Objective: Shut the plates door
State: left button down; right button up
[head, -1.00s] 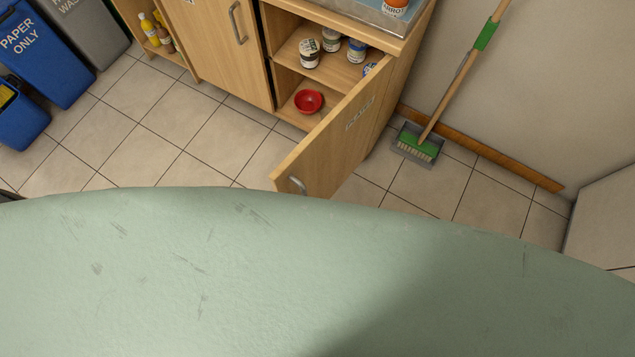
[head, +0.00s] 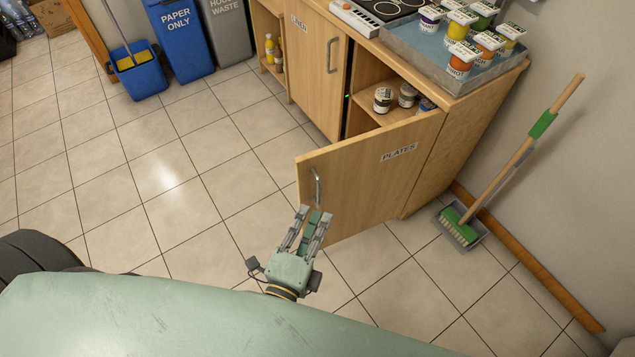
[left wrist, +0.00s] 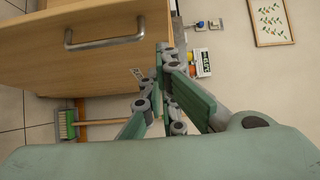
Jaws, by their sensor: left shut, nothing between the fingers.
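The plates door (head: 368,182) is a light wooden door labelled PLATES. It stands open, swung out from the cabinet at the right. Its metal handle (head: 317,188) is near its free edge. My left gripper (head: 316,214) is shut and empty, in front of the door's lower free corner, just below the handle. I cannot tell whether the fingertips touch the door. In the left wrist view the door (left wrist: 75,75) fills the upper left with its handle (left wrist: 104,44), and the gripper fingers (left wrist: 165,70) are beside its edge. My right gripper is not in view.
Jars (head: 382,100) stand on the shelf in the open compartment. The linen door (head: 315,62) beside it is shut. A tray (head: 420,55) with paint pots is on top. A broom and dustpan (head: 462,226) stand at the right wall. The tiled floor (head: 150,190) at left is clear.

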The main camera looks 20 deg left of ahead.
aim_at(318, 179)
pick_arm(q)
jog(key=w, duration=0.3)
jog(key=w+a, duration=0.1)
jog(key=w, duration=0.6)
jog(key=shift+w+a, duration=0.15)
jog(key=shift+a, duration=0.2)
jog(key=shift+w+a, duration=0.25)
jog(key=shift+a, duration=0.05)
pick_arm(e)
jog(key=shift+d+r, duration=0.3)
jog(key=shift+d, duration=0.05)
pick_arm(q)
jog(key=shift+a, duration=0.1)
